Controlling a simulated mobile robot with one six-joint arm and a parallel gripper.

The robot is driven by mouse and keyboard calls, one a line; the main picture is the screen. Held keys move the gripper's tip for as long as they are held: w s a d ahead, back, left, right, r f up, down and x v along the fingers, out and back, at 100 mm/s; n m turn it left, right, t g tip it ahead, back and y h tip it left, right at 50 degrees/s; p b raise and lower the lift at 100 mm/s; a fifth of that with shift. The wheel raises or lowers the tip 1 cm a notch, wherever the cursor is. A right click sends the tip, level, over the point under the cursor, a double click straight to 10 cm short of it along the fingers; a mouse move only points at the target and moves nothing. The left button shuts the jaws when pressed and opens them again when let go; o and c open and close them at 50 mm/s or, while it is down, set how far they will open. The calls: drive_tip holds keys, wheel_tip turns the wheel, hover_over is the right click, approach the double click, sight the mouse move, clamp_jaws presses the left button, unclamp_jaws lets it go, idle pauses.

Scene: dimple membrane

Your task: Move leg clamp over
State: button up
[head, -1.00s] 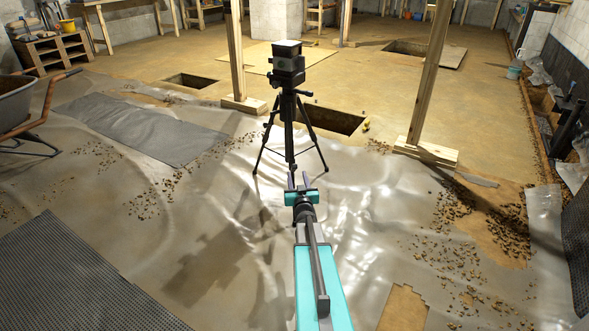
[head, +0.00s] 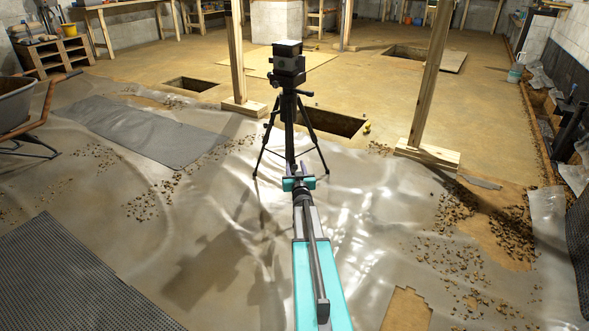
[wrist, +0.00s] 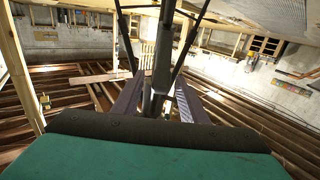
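A black tripod (head: 290,120) carrying a boxy instrument (head: 288,63) stands upright on the plastic sheet, its legs spread. In the wrist view a dark tripod leg or post (wrist: 161,75) rises between the fingers, with thinner struts running off to both sides. My gripper (head: 298,168) is at the tripod's lower middle; in the wrist view (wrist: 158,100) its two fingers are apart, one on each side of the dark post. I see no clear grip on it. I cannot make out which dark fitting is the leg clamp.
Wooden posts (head: 237,60) (head: 428,90) stand behind the tripod on both sides. A square pit (head: 335,121) opens in the floor just behind it. Loose gravel (head: 455,210) lies to the right, and a wheelbarrow (head: 18,105) stands at the left. The sheet around the tripod is wrinkled.

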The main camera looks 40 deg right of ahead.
clamp_jaws()
drive_tip(key=shift+a, duration=0.4)
drive_tip(key=shift+d+r, duration=0.1)
drive_tip(key=shift+d, duration=0.25)
